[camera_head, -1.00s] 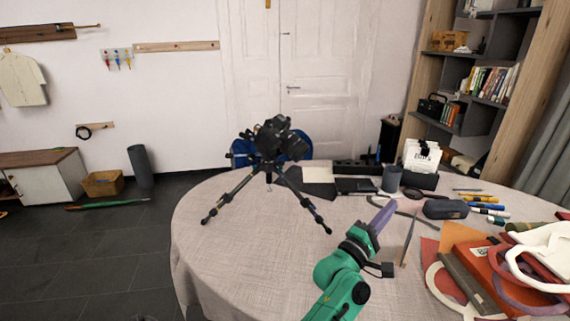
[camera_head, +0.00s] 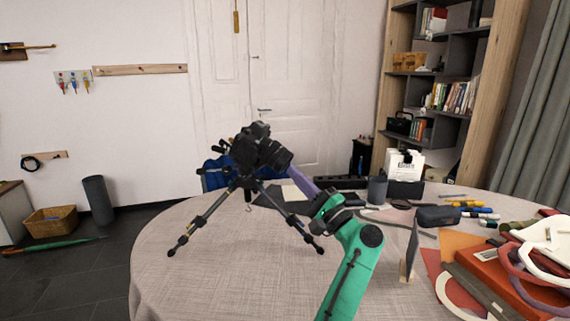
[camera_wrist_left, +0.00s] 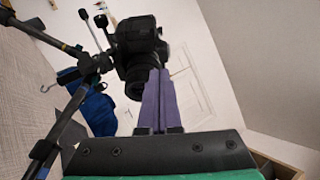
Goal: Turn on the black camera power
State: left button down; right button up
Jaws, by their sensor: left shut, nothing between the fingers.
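The black camera (camera_head: 256,150) sits on a black tripod (camera_head: 203,215) that stands on the round table. Its lens points right in the head view. My left gripper (camera_head: 293,174) has purple fingers, is shut and empty, and its tips are at the camera's lens side. In the left wrist view the camera (camera_wrist_left: 138,42) is above and just beyond the closed fingertips (camera_wrist_left: 158,74), which overlap its lens. I cannot tell whether they touch. The power switch is too small to make out. My right gripper is not in view.
The round table (camera_head: 240,280) has a light cloth and is bare at the front left. A blue chair (camera_head: 215,176) stands behind the tripod.

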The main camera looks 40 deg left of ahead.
aim_at(264, 146)
pick_arm(q)
jog(key=p+x, duration=0.2)
jog(key=x, duration=0.7)
jog(key=shift+p, duration=0.35)
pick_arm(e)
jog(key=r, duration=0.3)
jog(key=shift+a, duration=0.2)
pick_arm(q)
jog(key=shift+r, duration=0.1)
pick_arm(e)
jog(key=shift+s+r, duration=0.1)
pick_arm(q)
jog(key=shift+s+d+m+t+h, duration=0.1)
jog(key=shift+m+t+h, duration=0.05)
jog(key=shift+m+t, duration=0.3)
jog(key=shift+s+m+t+h, duration=0.15)
jog(key=shift+m+t, duration=0.2)
jog(key=shift+t, duration=0.2)
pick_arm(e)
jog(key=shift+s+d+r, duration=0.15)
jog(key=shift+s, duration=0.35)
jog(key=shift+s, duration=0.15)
